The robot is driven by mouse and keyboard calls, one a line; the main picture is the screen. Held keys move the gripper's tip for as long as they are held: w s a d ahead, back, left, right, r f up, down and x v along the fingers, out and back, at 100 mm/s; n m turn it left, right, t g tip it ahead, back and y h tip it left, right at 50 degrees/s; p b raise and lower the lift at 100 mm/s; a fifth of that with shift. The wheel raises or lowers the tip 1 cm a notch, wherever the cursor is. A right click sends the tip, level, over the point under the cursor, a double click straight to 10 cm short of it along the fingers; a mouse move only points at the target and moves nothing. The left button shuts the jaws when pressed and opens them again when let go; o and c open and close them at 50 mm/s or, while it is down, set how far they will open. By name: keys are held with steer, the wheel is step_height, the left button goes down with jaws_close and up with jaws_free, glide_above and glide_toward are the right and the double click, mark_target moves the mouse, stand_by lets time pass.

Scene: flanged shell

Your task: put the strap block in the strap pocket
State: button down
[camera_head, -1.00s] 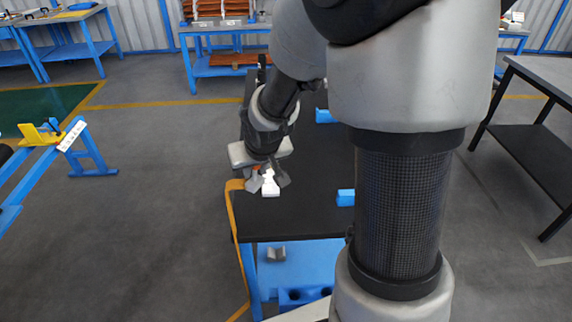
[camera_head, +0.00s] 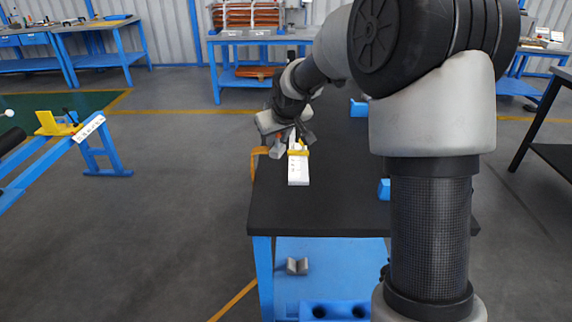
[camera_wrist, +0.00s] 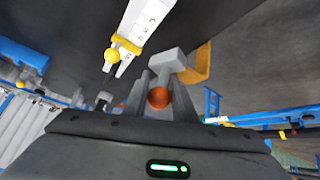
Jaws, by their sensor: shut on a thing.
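My gripper (camera_head: 284,148) is above the near left part of the black table. The block is hard to separate from the fingers in the head view. A white bar with dark marks (camera_head: 298,174) and a yellow band (camera_head: 298,152) is just right of the gripper; the bar also shows in the wrist view (camera_wrist: 146,20), apart from the held block. I cannot tell which part is the strap pocket.
The black table (camera_head: 330,210) has free room in front of the bar. Two blue blocks (camera_head: 358,108) (camera_head: 384,189) stand on its right side. An orange-yellow strap-like piece (camera_head: 257,160) is at the left edge. A grey piece (camera_head: 297,266) lies on the blue lower shelf.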

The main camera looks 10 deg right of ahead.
step_height(320, 180, down, 8)
steer(key=shift+r+b, duration=0.1)
steer(key=shift+b, duration=0.9)
steer(key=shift+f, duration=0.25)
steer(key=c, duration=1.5)
jaws_free()
steer(key=shift+o, duration=0.2)
steer(key=shift+r, duration=0.1)
